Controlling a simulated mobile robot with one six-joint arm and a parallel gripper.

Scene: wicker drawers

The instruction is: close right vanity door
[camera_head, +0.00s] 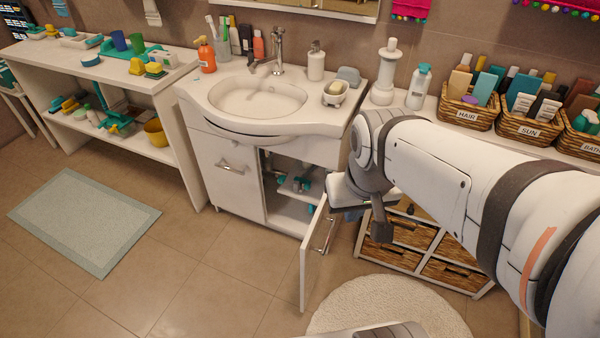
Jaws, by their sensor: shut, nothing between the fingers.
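The right vanity door (314,258) stands wide open, swung out toward me from the white sink vanity (333,152). Its outer face with the metal handle (329,235) is turned to the right. The open right compartment (291,215) shows several small items on a shelf. The left vanity door (229,176) is closed. My gripper (381,230) is shut and empty, pointing down to the right of the open door, on its handle side. A gap shows between gripper and door in this view; their depth is hard to tell.
A wicker drawer unit (410,232) stands right of the door, partly hidden by my arm. A round white rug (390,303) lies in front. Labelled baskets (468,110) line the shelf above. Tiled floor left of the door is clear, with a grey-green mat (84,215) beyond.

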